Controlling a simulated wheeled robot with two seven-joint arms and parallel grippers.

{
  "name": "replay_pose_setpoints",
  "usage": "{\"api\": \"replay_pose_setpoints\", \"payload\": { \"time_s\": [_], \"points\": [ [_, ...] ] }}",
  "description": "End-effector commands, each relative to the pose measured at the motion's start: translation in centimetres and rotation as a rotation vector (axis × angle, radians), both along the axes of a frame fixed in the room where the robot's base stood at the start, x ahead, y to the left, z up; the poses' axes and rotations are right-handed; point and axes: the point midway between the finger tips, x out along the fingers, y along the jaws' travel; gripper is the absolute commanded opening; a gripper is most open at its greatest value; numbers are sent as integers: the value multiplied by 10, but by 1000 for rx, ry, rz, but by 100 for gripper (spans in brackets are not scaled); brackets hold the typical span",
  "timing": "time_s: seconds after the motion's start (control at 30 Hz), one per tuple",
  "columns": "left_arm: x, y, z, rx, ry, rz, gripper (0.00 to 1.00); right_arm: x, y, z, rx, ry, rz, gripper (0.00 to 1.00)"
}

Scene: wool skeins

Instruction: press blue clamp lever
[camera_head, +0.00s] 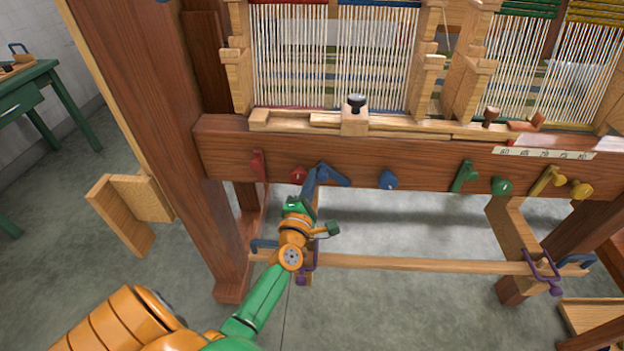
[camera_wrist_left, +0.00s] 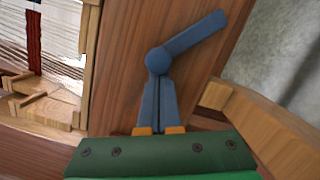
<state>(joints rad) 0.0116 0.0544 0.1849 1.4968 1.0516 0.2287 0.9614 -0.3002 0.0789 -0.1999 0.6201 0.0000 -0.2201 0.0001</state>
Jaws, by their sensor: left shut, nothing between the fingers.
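The blue clamp lever (camera_head: 336,178) is on the front face of the loom's brown beam, its arm slanting down to the right of its pivot. In the left wrist view the lever (camera_wrist_left: 195,38) has a round pivot with an arm reaching to the upper right. My left gripper (camera_head: 315,177) has grey-blue fingers close together, with nothing between them. Its tips (camera_wrist_left: 158,82) are right at the lever's pivot end; I cannot tell if they touch it. The fingers hide part of that end. My right gripper is not in view.
Red (camera_head: 258,165), green (camera_head: 464,176) and yellow (camera_head: 545,181) levers sit along the same beam (camera_head: 430,158). A red knob (camera_head: 298,174) and a blue knob (camera_head: 388,180) flank the blue lever. A wooden bar (camera_head: 420,264) runs below.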

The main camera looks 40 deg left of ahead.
Motion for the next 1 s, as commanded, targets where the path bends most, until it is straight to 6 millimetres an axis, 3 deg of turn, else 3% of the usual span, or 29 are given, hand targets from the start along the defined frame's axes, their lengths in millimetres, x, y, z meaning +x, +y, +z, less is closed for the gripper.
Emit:
{"api": "replay_pose_setpoints", "payload": {
  "time_s": [0.57, 1.0],
  "points": [
    [3, -5, 12, 93, 58, -1, 0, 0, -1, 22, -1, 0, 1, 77],
    [12, -21, 40, 357, 221, -2, 0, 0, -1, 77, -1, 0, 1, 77]
  ]
}}
